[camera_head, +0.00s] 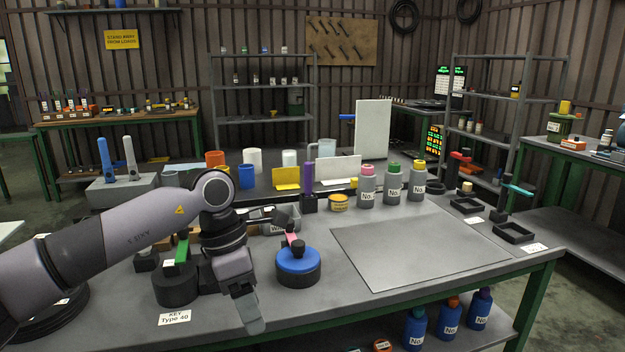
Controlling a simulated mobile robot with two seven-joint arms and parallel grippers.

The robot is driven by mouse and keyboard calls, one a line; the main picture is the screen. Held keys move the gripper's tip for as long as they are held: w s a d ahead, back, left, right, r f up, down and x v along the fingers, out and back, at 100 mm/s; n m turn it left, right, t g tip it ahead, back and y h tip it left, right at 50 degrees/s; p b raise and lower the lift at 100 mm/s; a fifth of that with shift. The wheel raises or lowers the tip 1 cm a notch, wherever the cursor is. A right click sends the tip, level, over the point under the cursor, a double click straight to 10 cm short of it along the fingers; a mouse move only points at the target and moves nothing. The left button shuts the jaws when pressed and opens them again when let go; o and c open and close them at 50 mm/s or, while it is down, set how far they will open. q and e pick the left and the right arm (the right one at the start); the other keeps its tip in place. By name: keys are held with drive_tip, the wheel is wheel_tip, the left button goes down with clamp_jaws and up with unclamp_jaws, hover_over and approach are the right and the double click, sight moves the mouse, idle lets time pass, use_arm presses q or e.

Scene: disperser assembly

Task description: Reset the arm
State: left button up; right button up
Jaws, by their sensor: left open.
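My left arm comes in from the left over the grey workbench (400,315). My left gripper (252,318) points down near the bench's front edge. It is open, and I see nothing between its fingers. A round black base with a blue top (298,262) stands just right of the gripper, apart from it. A small pink part with a dark head stands upright on the blue top. A black round holder with a green part (177,275) stands left of the gripper, partly behind my arm. My right gripper is not in view.
Bottles with pink (367,185), green (392,182) and yellow (417,180) caps stand at the back. A clear grey plate (420,248) covers the middle right. Black trays (513,233) sit at the right.

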use_arm(q)
drive_tip(key=s+d+n+g+h+p, duration=0.1)
drive_tip(key=s+d+n+g+h, duration=0.1)
drive_tip(key=s+d+h, duration=0.5)
drive_tip(key=s+d+n+g+h+p, duration=0.1)
drive_tip(key=s+d+n+h, duration=0.15)
drive_tip(key=d+h, duration=0.5)
drive_tip(key=w+a+f+n+t+y+p, duration=0.1)
drive_tip(key=a+f+n+t+y, duration=0.4)
drive_tip(key=n+t, duration=0.85)
drive_tip(key=w+a+f+n+t+y+p, duration=0.2)
drive_tip(key=a+n+t, duration=0.55)
drive_tip(key=n, duration=1.15)
drive_tip(key=s+a+f+n+g+y+p, duration=0.1)
drive_tip(key=s+a+f+n+g+y, duration=0.5)
drive_tip(key=s+f, duration=0.9)
drive_tip(key=a+f+n+y, duration=0.1)
drive_tip(key=a+n+y, duration=0.1)
drive_tip(key=a+n, duration=0.2)
drive_tip(key=shift+a+f+n, duration=0.2)
drive_tip(key=shift+a+n, duration=0.2)
drive_tip(key=shift+a, duration=0.85)
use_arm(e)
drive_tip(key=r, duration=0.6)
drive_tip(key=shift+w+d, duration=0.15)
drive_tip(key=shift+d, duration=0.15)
